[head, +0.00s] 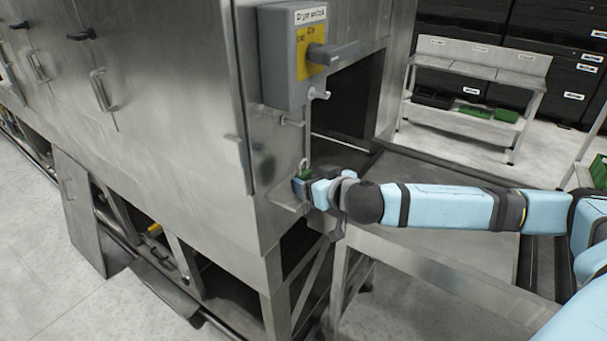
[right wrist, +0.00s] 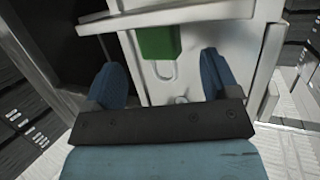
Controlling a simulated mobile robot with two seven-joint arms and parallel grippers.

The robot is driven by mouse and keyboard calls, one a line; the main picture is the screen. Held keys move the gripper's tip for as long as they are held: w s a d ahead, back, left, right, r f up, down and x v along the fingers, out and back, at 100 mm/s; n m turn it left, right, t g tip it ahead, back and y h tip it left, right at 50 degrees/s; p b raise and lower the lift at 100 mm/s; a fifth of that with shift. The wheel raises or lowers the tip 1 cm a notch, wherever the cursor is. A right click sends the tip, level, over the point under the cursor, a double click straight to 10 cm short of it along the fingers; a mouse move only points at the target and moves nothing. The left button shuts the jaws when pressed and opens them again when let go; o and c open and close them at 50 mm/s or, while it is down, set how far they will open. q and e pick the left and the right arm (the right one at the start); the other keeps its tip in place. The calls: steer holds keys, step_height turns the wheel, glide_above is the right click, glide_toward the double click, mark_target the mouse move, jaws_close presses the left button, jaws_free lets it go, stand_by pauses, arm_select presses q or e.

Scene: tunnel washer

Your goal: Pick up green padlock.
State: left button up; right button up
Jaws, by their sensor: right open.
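The green padlock (head: 306,173) is at the side of the steel machine, below the grey switch box, with its shackle upward in the head view. My right gripper (head: 301,184) reaches it from the right and partly covers it. In the right wrist view the green padlock (right wrist: 158,41) has its body at the top and its pale shackle below. The open right gripper (right wrist: 160,77) has one blue finger on each side of the padlock's line, with visible gaps. I cannot tell whether a finger touches it. My left gripper is not in view.
The switch box (head: 291,55) with a grey handle juts out above the padlock. A small hook (head: 318,93) hangs under it. The steel machine (head: 170,110) fills the left. A metal table (head: 440,190) lies under my right arm. A bench (head: 475,75) stands behind.

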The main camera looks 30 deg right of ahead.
mark_target(306, 177)
steer(key=shift+x, duration=1.55)
steer(key=c, duration=1)
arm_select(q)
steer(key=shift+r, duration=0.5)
arm_select(e)
steer(key=shift+c, duration=0.2)
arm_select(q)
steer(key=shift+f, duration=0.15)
arm_select(e)
steer(key=shift+s+r, duration=0.15)
steer(key=shift+r, duration=0.2)
step_height(306, 177, up, 6)
steer(key=shift+f+b, duration=0.1)
steer(key=shift+b, duration=0.3)
arm_select(q)
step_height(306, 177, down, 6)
steer(key=b, duration=0.5)
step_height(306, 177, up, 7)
steer(key=p, duration=0.7)
steer(key=shift+p, duration=0.3)
arm_select(e)
steer(key=s+d, duration=0.3)
steer(key=s, duration=0.6)
steer(key=s+d, duration=0.4)
steer(key=s, duration=0.5)
steer(key=shift+d+r, duration=0.3)
